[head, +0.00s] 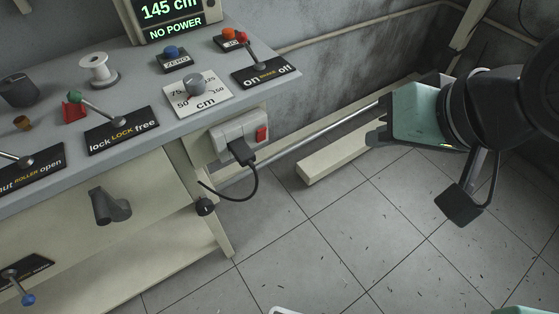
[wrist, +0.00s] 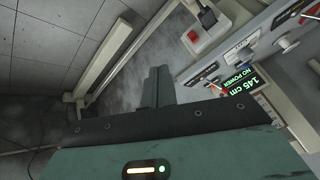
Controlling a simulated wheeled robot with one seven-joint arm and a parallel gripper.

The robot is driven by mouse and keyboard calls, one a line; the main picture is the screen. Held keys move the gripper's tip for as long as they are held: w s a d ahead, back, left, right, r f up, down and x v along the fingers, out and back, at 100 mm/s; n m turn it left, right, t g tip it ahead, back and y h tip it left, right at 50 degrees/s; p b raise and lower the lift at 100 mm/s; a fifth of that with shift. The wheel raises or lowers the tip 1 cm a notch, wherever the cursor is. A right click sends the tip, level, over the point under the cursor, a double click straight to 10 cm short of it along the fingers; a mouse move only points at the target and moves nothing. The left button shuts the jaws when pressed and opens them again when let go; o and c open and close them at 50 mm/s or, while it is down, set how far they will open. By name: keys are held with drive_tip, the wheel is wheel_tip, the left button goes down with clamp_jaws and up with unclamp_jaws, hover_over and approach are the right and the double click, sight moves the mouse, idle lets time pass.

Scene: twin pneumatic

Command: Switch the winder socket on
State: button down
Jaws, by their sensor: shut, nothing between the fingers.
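The winder socket (head: 224,140) is a pale box on the side of the bench, below its top. A red rocker switch (head: 261,134) sits at its right end. A black plug (head: 240,152) is in the socket, its cable hanging below. In the wrist view the socket (wrist: 211,35) shows at upper right with its red switch (wrist: 192,36). I cannot tell the rocker's tilt. The display (head: 173,24) reads "145 cm" and "NO POWER". My gripper (head: 376,137) is right of the socket and well apart from it. Its fingers (wrist: 158,86) are shut together and empty.
The grey bench top (head: 130,70) carries a lock lever (head: 92,105), a brake lever (head: 258,62), a cm dial (head: 195,86), buttons and a spool (head: 98,70). A pale floor beam (head: 335,155) lies below my gripper. Open tiled floor (head: 320,225) is in front.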

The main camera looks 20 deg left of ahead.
sight(262, 131)
drive_tip(key=a+f+m+t+y+b, duration=0.4)
drive_tip(key=f+b, duration=0.7)
drive_tip(key=b, duration=1.1)
drive_tip(key=a+f+m+t+y+b, duration=0.5)
drive_tip(key=f+b, duration=0.7)
drive_tip(key=b, duration=1)
drive_tip(key=shift+w+m+t+y, duration=0.3)
drive_tip(key=shift+w+m+y, duration=0.1)
drive_tip(key=shift+m+y, duration=0.8)
drive_tip(key=shift+r, duration=0.2)
drive_tip(key=p+x, duration=0.5)
drive_tip(key=p, duration=0.7)
drive_tip(key=shift+d+r, duration=0.1)
drive_tip(key=shift+r, duration=0.05)
drive_tip(key=shift+p, duration=0.65)
drive_tip(key=p+x, duration=0.2)
drive_tip(key=x, duration=0.2)
drive_tip(key=p+x, duration=0.2)
drive_tip(key=x, duration=0.3)
drive_tip(key=shift+f, duration=0.25)
